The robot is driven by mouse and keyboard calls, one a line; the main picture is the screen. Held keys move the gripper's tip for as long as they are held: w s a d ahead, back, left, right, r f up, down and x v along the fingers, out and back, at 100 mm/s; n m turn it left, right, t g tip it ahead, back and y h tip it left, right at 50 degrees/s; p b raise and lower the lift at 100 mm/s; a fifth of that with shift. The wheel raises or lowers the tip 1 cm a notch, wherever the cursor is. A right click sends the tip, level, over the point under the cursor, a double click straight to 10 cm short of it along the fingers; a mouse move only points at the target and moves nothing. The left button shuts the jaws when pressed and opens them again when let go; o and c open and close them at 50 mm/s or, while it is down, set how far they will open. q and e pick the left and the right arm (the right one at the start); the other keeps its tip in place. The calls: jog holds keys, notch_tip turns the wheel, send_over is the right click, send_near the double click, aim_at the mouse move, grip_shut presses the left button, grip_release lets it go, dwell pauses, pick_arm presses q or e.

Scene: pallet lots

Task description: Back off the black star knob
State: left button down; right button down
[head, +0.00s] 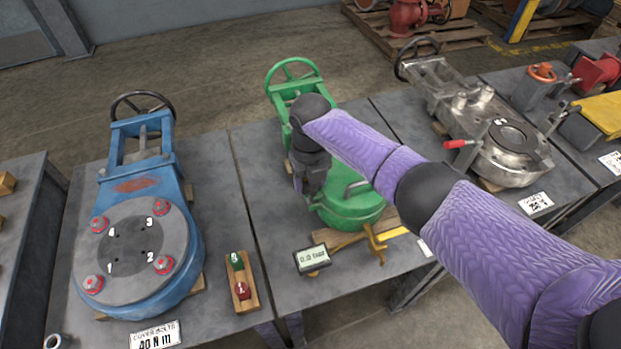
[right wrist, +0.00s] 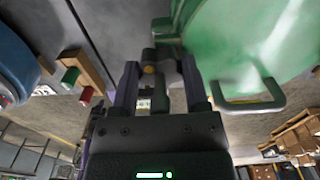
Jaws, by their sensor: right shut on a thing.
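My right gripper (head: 310,184) is at the left side of the green valve (head: 350,208), on the middle bench. In the right wrist view its two fingers (right wrist: 160,70) stand either side of a small dark knob (right wrist: 149,57) next to the green body, and they are shut on it. The knob's star shape cannot be made out, and the gripper hides it in the head view. A small gauge (head: 312,258) reading about 0.0 bar lies in front of the valve. My left gripper is not in view.
A blue valve (head: 189,262) with red-capped bolts stands on the left. A wooden block (head: 243,283) with a green and a red piece lies between the valves. A brass fitting (head: 374,243) is at the green valve's front. A steel valve (head: 508,165) stands on the right.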

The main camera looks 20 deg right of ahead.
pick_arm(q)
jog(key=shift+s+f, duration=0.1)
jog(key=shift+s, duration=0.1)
pick_arm(e)
jog(key=shift+n, duration=0.6)
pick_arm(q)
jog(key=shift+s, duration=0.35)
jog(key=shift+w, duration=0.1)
pick_arm(e)
jog(key=shift+c, duration=2.1)
grip_release()
jog(key=shift+o, duration=1.3)
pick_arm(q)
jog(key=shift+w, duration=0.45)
pick_arm(e)
jog(key=shift+o, duration=0.4)
notch_tip(320, 180, up, 10)
jog(key=p, duration=0.4)
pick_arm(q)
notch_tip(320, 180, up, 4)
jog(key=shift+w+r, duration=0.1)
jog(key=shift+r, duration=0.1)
